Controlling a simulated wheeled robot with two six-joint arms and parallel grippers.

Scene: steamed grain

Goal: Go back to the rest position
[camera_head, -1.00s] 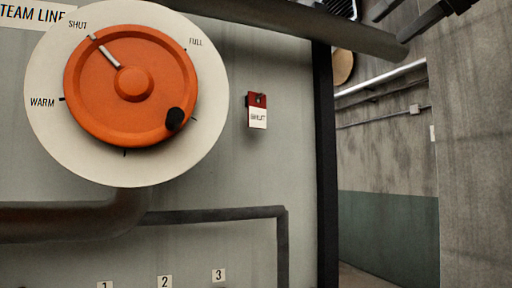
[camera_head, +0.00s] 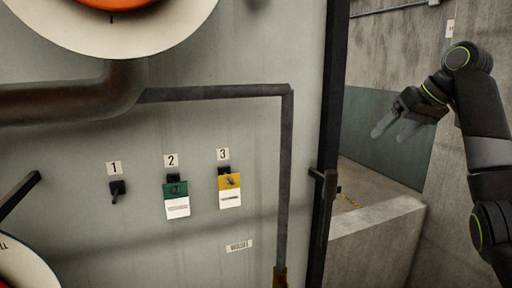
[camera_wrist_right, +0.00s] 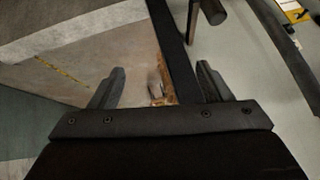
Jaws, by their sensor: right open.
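My right arm comes in from the right edge of the head view. Its gripper (camera_head: 397,130) hangs in free space to the right of the panel's dark edge post, apart from the panel. Its two fingers are spread and nothing is between them. In the right wrist view the fingers (camera_wrist_right: 158,86) also stand wide apart and empty, with the floor and a dark post beyond them. My left gripper is not in view.
Part of the orange wheel (camera_head: 120,3) shows at the top. A low concrete wall (camera_head: 380,215) stands at right.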

